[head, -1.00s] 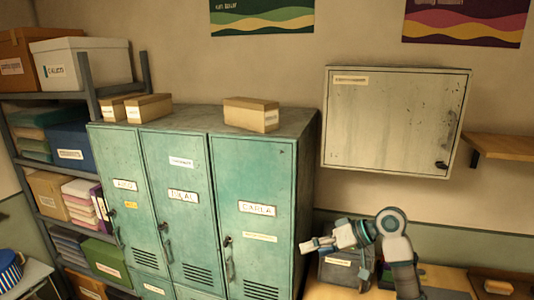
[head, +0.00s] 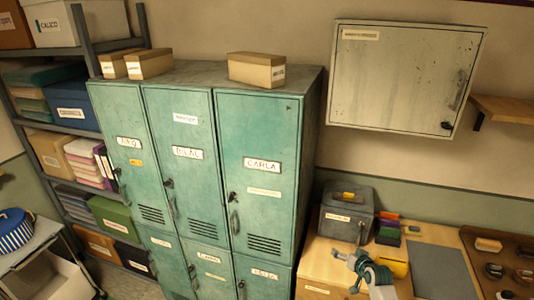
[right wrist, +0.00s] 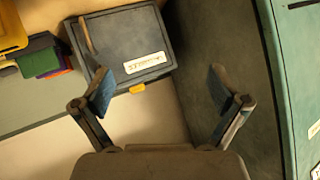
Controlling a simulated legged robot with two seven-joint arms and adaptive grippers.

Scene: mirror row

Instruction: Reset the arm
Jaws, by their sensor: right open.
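My right gripper (head: 346,272) is low over the wooden bench at the bottom right of the head view, with its arm coming up from the bottom edge. In the right wrist view the gripper (right wrist: 160,88) has its two fingers wide apart and nothing between them. A dark grey labelled box (right wrist: 125,45) lies beyond the fingers there, apart from them. The same box (head: 346,218) stands on the bench in the head view, behind the gripper. My left gripper is not in view.
Green lockers (head: 255,150) stand left of the bench (head: 325,258), close to my right gripper. A closed wall cabinet (head: 395,75) hangs above the bench. Small coloured blocks (head: 388,230) and a yellow item (head: 396,267) lie near the gripper. A wooden shelf (head: 505,108) juts out at right.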

